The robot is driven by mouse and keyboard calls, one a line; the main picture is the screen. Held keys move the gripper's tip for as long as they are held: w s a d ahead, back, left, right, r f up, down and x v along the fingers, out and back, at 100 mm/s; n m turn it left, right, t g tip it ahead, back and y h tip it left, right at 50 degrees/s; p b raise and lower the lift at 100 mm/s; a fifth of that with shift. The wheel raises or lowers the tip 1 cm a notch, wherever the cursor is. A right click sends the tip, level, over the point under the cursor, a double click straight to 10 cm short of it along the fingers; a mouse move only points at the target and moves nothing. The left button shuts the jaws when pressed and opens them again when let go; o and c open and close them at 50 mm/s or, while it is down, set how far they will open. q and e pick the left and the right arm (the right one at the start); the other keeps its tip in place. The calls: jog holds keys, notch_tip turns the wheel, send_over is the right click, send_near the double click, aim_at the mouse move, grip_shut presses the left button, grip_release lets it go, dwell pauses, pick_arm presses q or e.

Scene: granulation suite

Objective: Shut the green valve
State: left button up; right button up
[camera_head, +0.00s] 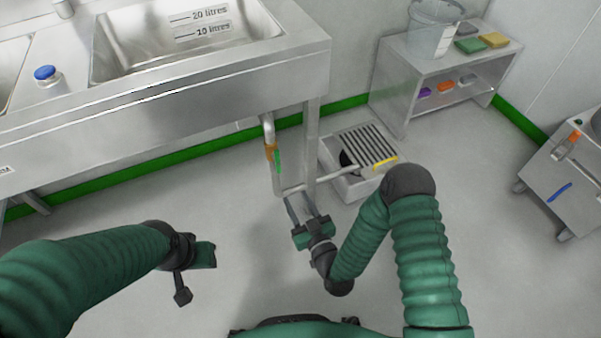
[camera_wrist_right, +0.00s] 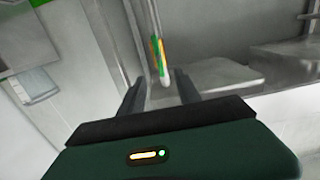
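The green valve (camera_head: 277,160) sits on a thin vertical pipe under the sink, with an orange-brown fitting beside its green handle. In the right wrist view the green valve (camera_wrist_right: 155,54) shows beyond the fingers, near the middle at the top. The handle appears to lie along the pipe. My right gripper (camera_head: 300,201) is open and empty, below and in front of the valve, its fingers pointing toward the pipe. In the wrist view the right gripper's fingers (camera_wrist_right: 159,92) stand apart, with the pipe's lower end appearing between them. My left gripper (camera_head: 190,275) is at the lower left, away from the valve.
The steel sink (camera_head: 180,85) overhangs the valve, and its leg (camera_head: 311,140) stands just right of the pipe. A grated floor drain box (camera_head: 345,185) is further right. A low shelf (camera_head: 393,90) and a cart (camera_head: 555,190) stand right. Floor between my arms is clear.

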aim_at(278, 162)
jog(key=b+x, duration=0.5)
jog(key=x, duration=1.1)
jog(key=shift+d+r+b, duration=0.2)
jog(key=shift+b, duration=0.2)
jog(key=shift+w+a+r, duration=0.1)
jog(key=shift+w+a, duration=0.1)
jog(key=shift+w, duration=0.2)
pick_arm(q)
jog(key=s+x, duration=0.1)
jog(key=x, duration=0.5)
jog(key=shift+s+a+f, duration=0.25)
jog(key=shift+a+f, duration=0.05)
pick_arm(e)
jog(key=shift+d, duration=0.15)
grip_shut()
